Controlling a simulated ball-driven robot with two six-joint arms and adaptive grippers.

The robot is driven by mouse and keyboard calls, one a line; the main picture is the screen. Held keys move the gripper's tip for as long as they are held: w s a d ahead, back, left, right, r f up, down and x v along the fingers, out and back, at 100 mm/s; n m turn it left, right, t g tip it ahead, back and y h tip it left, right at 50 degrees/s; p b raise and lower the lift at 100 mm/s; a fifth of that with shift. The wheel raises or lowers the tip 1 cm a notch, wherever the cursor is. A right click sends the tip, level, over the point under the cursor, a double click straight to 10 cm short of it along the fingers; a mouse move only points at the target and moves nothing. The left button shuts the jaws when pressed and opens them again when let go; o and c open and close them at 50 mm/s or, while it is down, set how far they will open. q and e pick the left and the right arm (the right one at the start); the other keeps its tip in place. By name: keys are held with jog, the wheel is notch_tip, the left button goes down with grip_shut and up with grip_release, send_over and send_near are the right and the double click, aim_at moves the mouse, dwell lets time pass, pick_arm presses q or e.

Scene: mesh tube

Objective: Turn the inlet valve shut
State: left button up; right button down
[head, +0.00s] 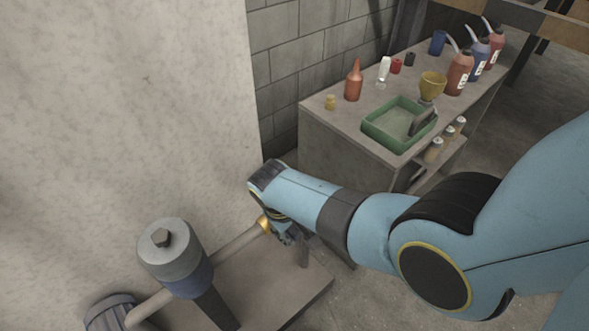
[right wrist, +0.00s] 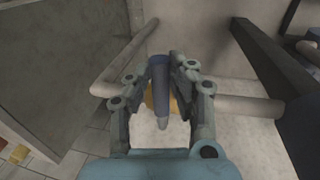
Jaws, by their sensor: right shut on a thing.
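In the right wrist view the inlet valve shows as a blue handle (right wrist: 158,75) over a brass body (right wrist: 172,104), set in a grey pipe (right wrist: 245,105). My right gripper (right wrist: 160,82) has its two fingers on either side of the blue handle and is shut on it. In the head view my right gripper (head: 284,230) is low beside the brass valve body (head: 264,225) on the pipe (head: 238,245). The handle is hidden there behind the wrist. My left gripper is in neither view.
A grey and blue cylindrical housing (head: 172,255) stands on the pipe at lower left. A pale wall (head: 130,100) rises close behind. A concrete bench (head: 330,135) with bottles and a green tray (head: 370,138) stands beyond my right arm.

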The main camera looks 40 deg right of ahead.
jog(key=shift+a, duration=0.15)
dwell(0.3)
jog(key=c, duration=1.2)
grip_release()
jog(key=shift+o, duration=0.2)
notch_tip(320, 180, up, 12)
jog(key=a, duration=0.2)
jog(key=shift+a, duration=0.2)
jog(key=shift+f, duration=0.1)
jog(key=s+d+f+b, duration=0.3)
jog(key=s+f, duration=0.9)
jog(key=s+d+f+y+b, duration=0.1)
jog(key=s+d+f+b, duration=0.2)
jog(key=s+f, duration=0.9)
jog(key=s+d+f+b, duration=0.3)
jog(key=s+f, duration=0.9)
jog(key=s, duration=0.1)
jog(key=shift+s+d+m+t, duration=0.2)
jog(key=shift+d+m+t, duration=0.05)
jog(key=shift+m+t, duration=0.05)
